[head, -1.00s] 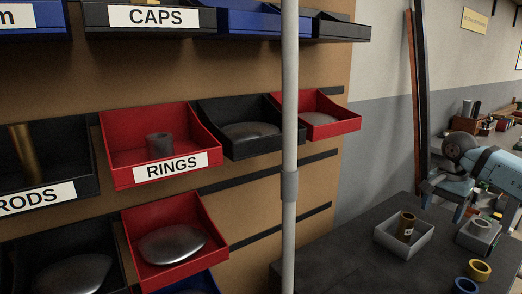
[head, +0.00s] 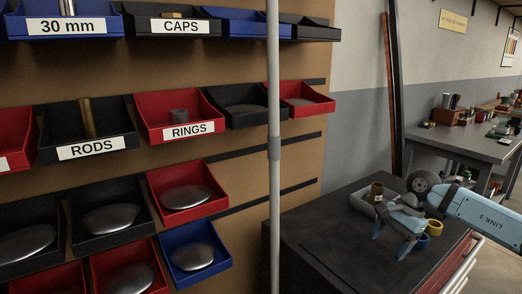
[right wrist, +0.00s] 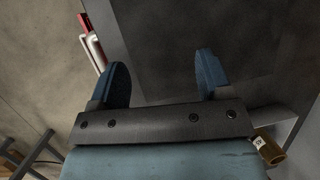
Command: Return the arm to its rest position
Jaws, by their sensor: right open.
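My right gripper (head: 390,243) hangs over the dark bench top (head: 325,232), in front of the grey tray, with its fingers pointing down. Its two blue fingers are apart with nothing between them, as the right wrist view (right wrist: 163,72) also shows. A brown cylinder (head: 376,189) stands in the grey tray (head: 361,202). In the right wrist view a brass-coloured cylinder with a small white label (right wrist: 268,147) shows beside the gripper, at the right. My left gripper is in no view.
A grey upright pole (head: 274,190) stands before the bin wall, which has a red RINGS bin (head: 150,107) and a black RODS bin (head: 55,125). Another workbench (head: 455,146) stands behind at right.

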